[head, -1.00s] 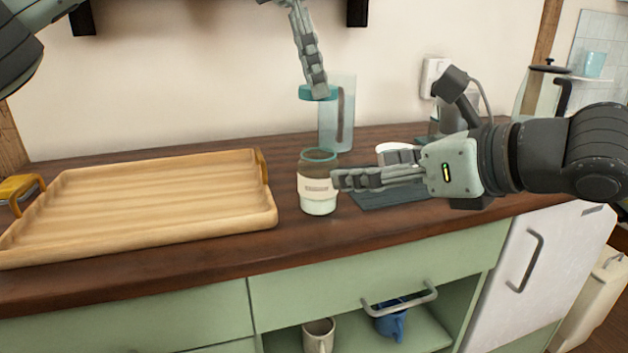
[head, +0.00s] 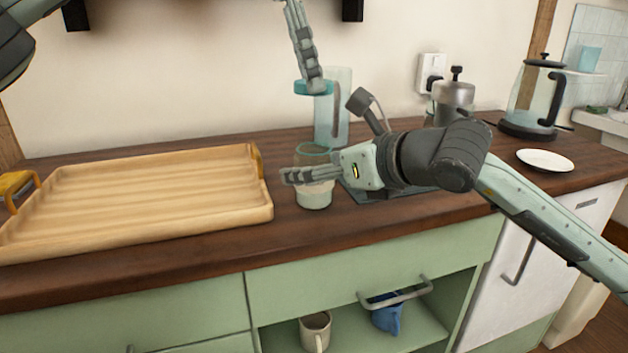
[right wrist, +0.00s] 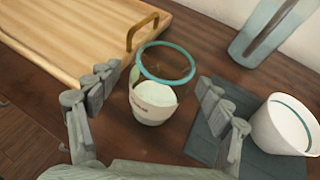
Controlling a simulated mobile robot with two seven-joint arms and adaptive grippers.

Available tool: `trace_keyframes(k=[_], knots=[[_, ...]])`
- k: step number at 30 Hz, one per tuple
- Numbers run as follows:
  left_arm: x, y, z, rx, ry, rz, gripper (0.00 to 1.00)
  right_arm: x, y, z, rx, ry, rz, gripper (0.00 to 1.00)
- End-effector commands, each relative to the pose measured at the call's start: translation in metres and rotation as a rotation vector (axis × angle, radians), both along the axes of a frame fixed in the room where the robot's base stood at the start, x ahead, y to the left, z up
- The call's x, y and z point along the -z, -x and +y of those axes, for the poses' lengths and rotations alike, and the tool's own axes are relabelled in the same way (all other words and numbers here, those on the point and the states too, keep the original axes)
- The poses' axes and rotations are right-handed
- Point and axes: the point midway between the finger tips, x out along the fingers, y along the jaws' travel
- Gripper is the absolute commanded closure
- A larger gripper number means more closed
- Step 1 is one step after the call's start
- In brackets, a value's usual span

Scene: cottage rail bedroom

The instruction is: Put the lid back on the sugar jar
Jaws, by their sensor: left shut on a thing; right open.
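The sugar jar (head: 313,199) stands upright on the wooden counter, clear with a teal rim, a pale label and white sugar inside. It also shows in the right wrist view (right wrist: 155,112), its top open. The teal lid (head: 303,89) is held in the air above the jar by my left gripper (head: 315,82), shut on it. My right gripper (head: 287,175) is open at the jar, and its fingers hide the jar's middle in the head view. In the right wrist view the fingers (right wrist: 158,78) lie on either side of the jar; I cannot tell whether they touch it.
A wooden tray (head: 150,250) lies left of the jar. A clear pitcher (head: 338,120) stands behind it. A white cup (right wrist: 285,125) stands on a dark mat (right wrist: 205,145) to the right. A glass kettle (head: 535,95) and white plate (head: 545,160) are farther right.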

Motion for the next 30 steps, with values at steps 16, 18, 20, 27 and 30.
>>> trace_keyframes(k=[16, 18, 20, 27, 30], knots=[[0.0, 0.0, -0.0001, 0.0, 0.0, 0.0, 0.62, 0.0038, -0.0064, 0.0055, 0.001, 0.001, -0.001, 0.33], [0.0, 0.0, -0.0001, 0.0, 0.0, 0.0, 0.62, 0.0038, -0.0064, 0.0055, 0.001, 0.001, -0.001, 0.42], [0.0, 0.0, -0.0001, 0.0, 0.0, 0.0, 0.62, 0.0039, -0.0063, 0.0054, 0.001, 0.001, -0.001, 0.5], [0.0, 0.0, 0.0, 0.0, 0.0, 0.0, 0.62, 0.0039, -0.0062, 0.0053, 0.0, 0.001, 0.0, 0.79], [0.0, 0.0, 0.0, 0.0, 0.0, 0.0, 0.62, 0.004, -0.0062, 0.0053, 0.0, 0.001, 0.0, 0.92]])
